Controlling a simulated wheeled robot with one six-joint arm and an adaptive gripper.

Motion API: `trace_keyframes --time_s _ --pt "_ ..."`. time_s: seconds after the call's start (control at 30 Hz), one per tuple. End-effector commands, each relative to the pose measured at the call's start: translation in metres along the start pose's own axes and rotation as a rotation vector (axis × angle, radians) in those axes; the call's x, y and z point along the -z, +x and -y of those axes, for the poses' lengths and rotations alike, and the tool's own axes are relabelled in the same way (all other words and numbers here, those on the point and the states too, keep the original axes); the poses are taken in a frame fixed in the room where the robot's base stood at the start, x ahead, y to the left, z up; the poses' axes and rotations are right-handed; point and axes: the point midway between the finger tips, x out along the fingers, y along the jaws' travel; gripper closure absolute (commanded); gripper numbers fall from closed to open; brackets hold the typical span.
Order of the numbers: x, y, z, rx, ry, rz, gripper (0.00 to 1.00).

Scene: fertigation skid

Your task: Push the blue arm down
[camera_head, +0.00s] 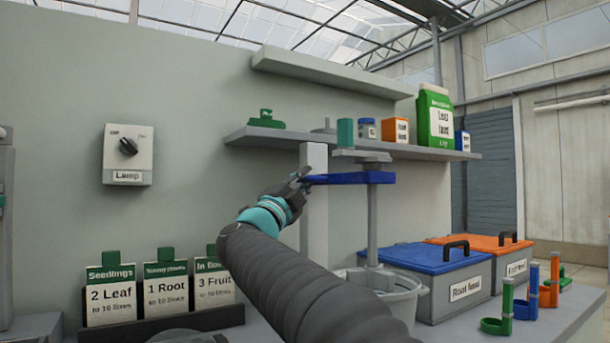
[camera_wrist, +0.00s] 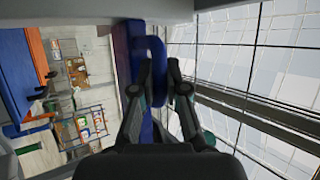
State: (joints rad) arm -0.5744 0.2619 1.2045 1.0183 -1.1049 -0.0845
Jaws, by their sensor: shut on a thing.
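The blue arm (camera_head: 350,178) is a flat bar that sticks out to the left from the top of a grey post (camera_head: 372,225) above a grey bucket (camera_head: 405,290). It looks about level. My gripper (camera_head: 303,178) is at the bar's left end, shut on it. In the wrist view the blue arm (camera_wrist: 135,70) runs up from between my gripper's fingers (camera_wrist: 160,95), with its end loop between the fingertips. The fingers partly hide the bar's end.
A shelf (camera_head: 300,140) with small containers and a green bag (camera_head: 435,115) is just above. A blue-lidded bin (camera_head: 425,258) and an orange-lidded bin (camera_head: 480,243) stand to the right. Label cards (camera_head: 165,300) stand at lower left. A lamp switch (camera_head: 128,155) is on the wall.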

Motion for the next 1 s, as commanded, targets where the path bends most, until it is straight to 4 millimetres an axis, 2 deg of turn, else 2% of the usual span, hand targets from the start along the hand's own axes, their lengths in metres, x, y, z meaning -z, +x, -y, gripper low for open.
trace_keyframes --time_s 0.03,0.1,0.4,0.6,1.0 --pt "-0.005 -0.013 -0.021 -0.001 -0.002 -0.001 1.00" --pt "-0.009 -0.021 -0.034 0.000 -0.002 0.000 1.00" --pt "-0.019 -0.047 -0.077 0.000 -0.001 -0.001 1.00" --pt "-0.022 -0.054 -0.088 -0.001 0.000 -0.001 1.00" --pt "-0.024 -0.056 -0.092 -0.006 -0.002 0.000 1.00"
